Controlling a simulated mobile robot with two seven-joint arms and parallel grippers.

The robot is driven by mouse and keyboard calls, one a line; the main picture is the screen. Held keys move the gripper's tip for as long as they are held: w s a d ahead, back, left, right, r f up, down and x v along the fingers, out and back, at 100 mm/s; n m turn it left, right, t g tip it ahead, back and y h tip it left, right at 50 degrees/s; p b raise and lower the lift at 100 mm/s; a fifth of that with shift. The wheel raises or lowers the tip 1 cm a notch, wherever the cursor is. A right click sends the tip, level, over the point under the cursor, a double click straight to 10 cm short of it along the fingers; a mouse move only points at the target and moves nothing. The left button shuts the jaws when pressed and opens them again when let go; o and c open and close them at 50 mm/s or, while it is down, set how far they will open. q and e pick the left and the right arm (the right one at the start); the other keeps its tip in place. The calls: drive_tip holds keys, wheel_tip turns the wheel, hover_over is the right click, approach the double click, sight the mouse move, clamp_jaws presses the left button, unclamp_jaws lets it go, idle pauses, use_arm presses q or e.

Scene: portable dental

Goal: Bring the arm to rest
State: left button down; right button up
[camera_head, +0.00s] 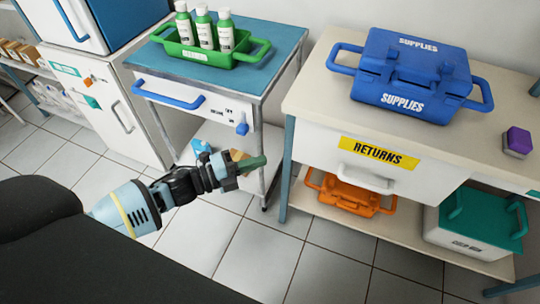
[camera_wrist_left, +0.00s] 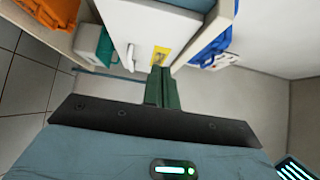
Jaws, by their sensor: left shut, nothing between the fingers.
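My left arm comes in from the left in the head view. The gripper appears apart from all furniture. My right gripper is not in view.
The blue-topped cart (camera_head: 280,40) bears a green tray (camera_head: 197,54) with three bottles. The returns counter (camera_head: 310,95) bears a blue supplies box (camera_head: 403,100) and a purple item (camera_head: 517,142). An orange crate (camera_head: 350,195) sits on its lower shelf. Floor (camera_head: 320,265) in front is clear.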

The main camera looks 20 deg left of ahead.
use_arm(q)
drive_tip(key=shift+s+a, duration=0.2)
drive_tip(key=shift+a, duration=0.1)
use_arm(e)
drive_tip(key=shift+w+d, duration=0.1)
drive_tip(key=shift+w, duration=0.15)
use_arm(q)
drive_tip(key=shift+f, duration=0.1)
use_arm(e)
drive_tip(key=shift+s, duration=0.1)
